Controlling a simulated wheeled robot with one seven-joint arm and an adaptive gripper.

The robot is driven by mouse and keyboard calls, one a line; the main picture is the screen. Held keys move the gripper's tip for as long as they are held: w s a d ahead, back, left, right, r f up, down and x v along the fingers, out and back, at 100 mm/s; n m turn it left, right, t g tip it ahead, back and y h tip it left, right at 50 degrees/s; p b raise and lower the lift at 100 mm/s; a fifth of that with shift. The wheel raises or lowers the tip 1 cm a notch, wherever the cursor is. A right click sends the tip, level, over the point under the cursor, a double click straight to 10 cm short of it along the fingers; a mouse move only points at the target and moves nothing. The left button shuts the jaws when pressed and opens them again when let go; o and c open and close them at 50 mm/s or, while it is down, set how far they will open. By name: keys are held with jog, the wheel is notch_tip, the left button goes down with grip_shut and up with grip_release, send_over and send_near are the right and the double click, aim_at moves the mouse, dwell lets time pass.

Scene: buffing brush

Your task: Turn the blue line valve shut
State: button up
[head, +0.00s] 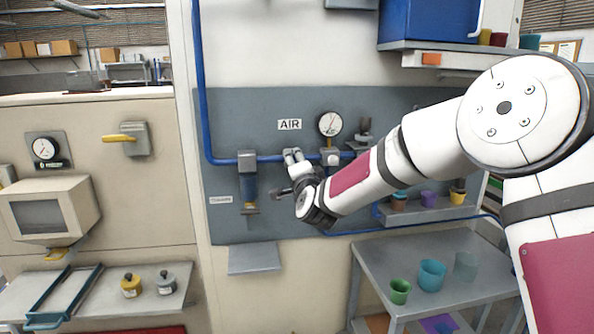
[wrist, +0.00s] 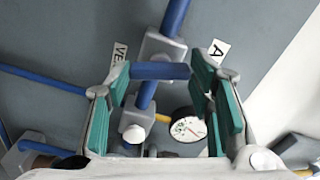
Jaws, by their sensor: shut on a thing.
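The blue line (head: 226,160) runs down the grey wall panel and then right, under the AIR label. In the wrist view the blue pipe (wrist: 176,16) slopes down to the left through a grey valve body (wrist: 160,46). A blue valve handle (wrist: 160,71) lies across the picture, roughly crosswise to the pipe. My gripper (wrist: 162,78) is shut on this handle, with a green pad at each end. In the head view my gripper (head: 293,158) is at the pipe just below the AIR label; the handle is hidden there.
A pressure gauge (head: 330,123) sits right of my gripper, and also shows in the wrist view (wrist: 188,127). A filter unit (head: 249,180) hangs from the pipe to the left. A cart (head: 385,262) with several cups stands below right. A small grey shelf (head: 255,260) juts out below.

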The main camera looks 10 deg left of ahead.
jog(key=shift+m+b, duration=0.65)
jog(key=shift+m, duration=1.25)
jog(key=o, duration=1.2)
jog(key=shift+c, duration=0.2)
jog(key=v, duration=1.2)
